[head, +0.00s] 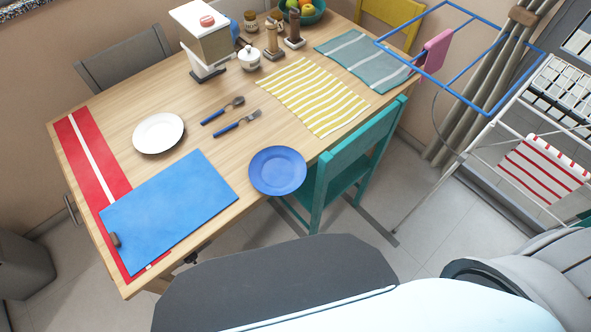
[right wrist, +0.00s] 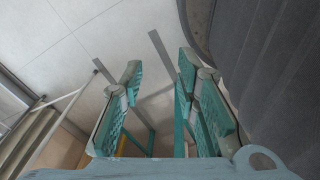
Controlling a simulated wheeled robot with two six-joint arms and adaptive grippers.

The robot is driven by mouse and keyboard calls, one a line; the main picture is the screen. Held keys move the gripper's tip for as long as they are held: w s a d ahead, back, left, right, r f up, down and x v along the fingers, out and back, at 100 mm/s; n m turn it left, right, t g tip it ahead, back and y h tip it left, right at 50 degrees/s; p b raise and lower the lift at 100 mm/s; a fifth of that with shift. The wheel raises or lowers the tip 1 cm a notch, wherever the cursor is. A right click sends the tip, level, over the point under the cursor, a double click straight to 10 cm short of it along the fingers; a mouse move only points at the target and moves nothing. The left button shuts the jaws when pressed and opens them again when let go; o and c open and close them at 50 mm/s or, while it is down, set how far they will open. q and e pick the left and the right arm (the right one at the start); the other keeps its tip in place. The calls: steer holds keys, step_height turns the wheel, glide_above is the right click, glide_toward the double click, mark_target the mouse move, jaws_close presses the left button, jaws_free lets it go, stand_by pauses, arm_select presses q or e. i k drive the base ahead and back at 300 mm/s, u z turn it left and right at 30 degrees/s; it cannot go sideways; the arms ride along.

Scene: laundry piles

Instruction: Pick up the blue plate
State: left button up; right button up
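The blue plate (head: 277,170) lies flat at the near right edge of the wooden table (head: 215,143), beside the teal chair. It looks empty. My right gripper (right wrist: 159,66) shows only in the right wrist view. Its two fingers stand apart with nothing between them. Floor and parts of the teal chair show beyond them, and the plate is not in that view. My left gripper is in neither view.
A blue mat (head: 168,207) and white plate (head: 158,133) lie left of the blue plate; a fork (head: 237,123) and spoon (head: 222,110) lie behind. A teal chair (head: 345,165) stands close on the right. A drying rack (head: 470,150) stands further right.

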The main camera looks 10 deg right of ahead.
mark_target(275, 171)
steer(key=z, duration=1.1)
steer(key=k, duration=1.2)
steer(key=u, duration=1.4)
steer(key=i, duration=0.5)
steer(key=u, duration=0.05)
